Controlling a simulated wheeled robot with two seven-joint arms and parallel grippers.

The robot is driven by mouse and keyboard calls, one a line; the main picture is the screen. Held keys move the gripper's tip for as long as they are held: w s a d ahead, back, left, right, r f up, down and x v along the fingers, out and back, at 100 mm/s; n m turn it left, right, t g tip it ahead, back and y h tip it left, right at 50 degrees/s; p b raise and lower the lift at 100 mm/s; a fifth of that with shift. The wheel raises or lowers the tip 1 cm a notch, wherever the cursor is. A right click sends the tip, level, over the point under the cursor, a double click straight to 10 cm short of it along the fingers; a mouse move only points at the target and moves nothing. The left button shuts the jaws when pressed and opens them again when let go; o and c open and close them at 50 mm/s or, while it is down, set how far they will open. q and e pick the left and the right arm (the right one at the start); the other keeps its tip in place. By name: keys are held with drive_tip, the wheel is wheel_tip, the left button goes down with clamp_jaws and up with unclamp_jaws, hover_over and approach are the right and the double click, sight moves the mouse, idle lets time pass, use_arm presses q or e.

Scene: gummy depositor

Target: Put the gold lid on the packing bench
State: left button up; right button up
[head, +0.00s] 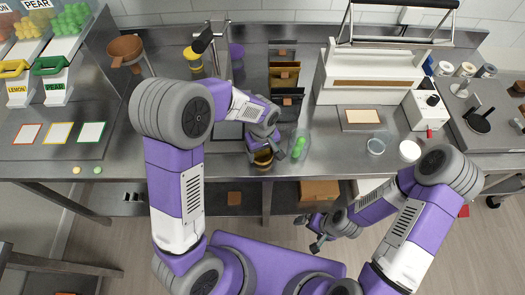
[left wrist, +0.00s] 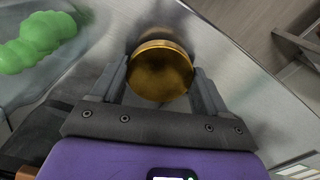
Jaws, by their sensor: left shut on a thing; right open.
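The gold lid (head: 263,160) is a round, shiny disc near the front edge of the steel counter (head: 225,160), just left of a clear jar of green gummies (head: 299,145). My left gripper (head: 266,152) is shut on the lid. In the left wrist view the gold lid (left wrist: 160,70) sits between the two fingers of my left gripper (left wrist: 160,82). Whether it touches the steel below is unclear. My right gripper (head: 310,232) is open and empty, low in front of the counter. Which surface is the packing bench is not marked.
Green gummies (left wrist: 38,42) show beside the left gripper. A white sealing machine (head: 368,75) stands to the right, with a small clear cup (head: 376,146) and a white disc (head: 410,151) in front. Gummy bins and coloured-framed cards fill the left. Bare steel lies left of the lid.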

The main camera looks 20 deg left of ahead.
sight(262, 154)
use_arm(q)
drive_tip(key=shift+f+b, duration=0.45)
drive_tip(key=shift+f, duration=0.2)
drive_tip(key=o, duration=1.7)
drive_tip(key=shift+c, duration=0.2)
drive_tip(key=shift+r, duration=0.15)
drive_tip(key=shift+r+p, duration=0.35)
drive_tip(key=shift+p, duration=0.1)
wheel_tip(262, 154, up, 12)
drive_tip(key=p, duration=0.2)
drive_tip(key=shift+r, duration=0.2)
drive_tip(key=shift+f, duration=0.1)
